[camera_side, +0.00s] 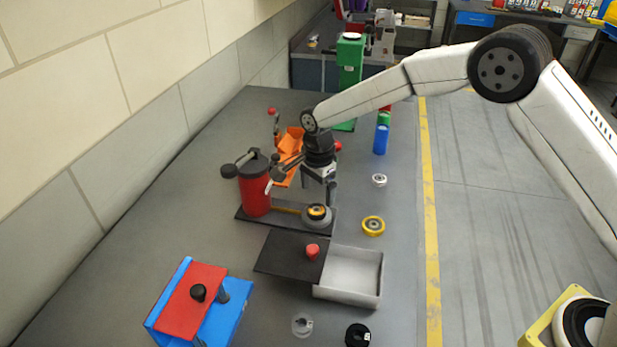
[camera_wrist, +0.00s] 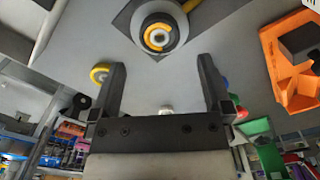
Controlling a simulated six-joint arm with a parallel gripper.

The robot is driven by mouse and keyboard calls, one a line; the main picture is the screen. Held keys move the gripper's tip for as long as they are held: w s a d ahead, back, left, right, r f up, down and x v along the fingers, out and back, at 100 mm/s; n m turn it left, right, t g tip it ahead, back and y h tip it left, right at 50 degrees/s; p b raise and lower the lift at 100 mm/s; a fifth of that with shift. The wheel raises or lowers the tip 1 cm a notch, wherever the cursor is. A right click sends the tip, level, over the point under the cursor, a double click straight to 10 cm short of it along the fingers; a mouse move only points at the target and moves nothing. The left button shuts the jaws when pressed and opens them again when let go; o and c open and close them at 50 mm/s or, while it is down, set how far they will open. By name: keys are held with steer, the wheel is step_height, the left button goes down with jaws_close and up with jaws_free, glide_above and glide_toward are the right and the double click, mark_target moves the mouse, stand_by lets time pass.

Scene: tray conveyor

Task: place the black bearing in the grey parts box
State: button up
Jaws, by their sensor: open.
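The black bearing (camera_side: 358,335) lies on the table at the bottom edge of the side view, partly cut off by the frame. The grey parts box (camera_side: 347,297) stands behind it and looks empty. Its dark lid (camera_side: 285,258), with a red knob, is slid to the left and leaves the right part open. My gripper (camera_side: 319,180) is farther back, above the round grey seat of the red press. In the wrist view my gripper (camera_wrist: 162,70) has its fingers wide apart with nothing between them. I cannot make out the black bearing for certain there.
The red press (camera_side: 255,190) has a yellow-and-black ring (camera_side: 317,212) on its seat. A yellow bearing (camera_side: 373,226), a light bearing (camera_side: 379,180) and a grey ring (camera_side: 302,325) lie loose. A blue-and-red fixture (camera_side: 198,305) stands front left.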

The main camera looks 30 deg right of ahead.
mark_target(316, 209)
steer(key=shift+f, duration=0.15)
steer(key=shift+f, duration=2.45)
jaws_close()
steer(key=shift+r, duration=0.1)
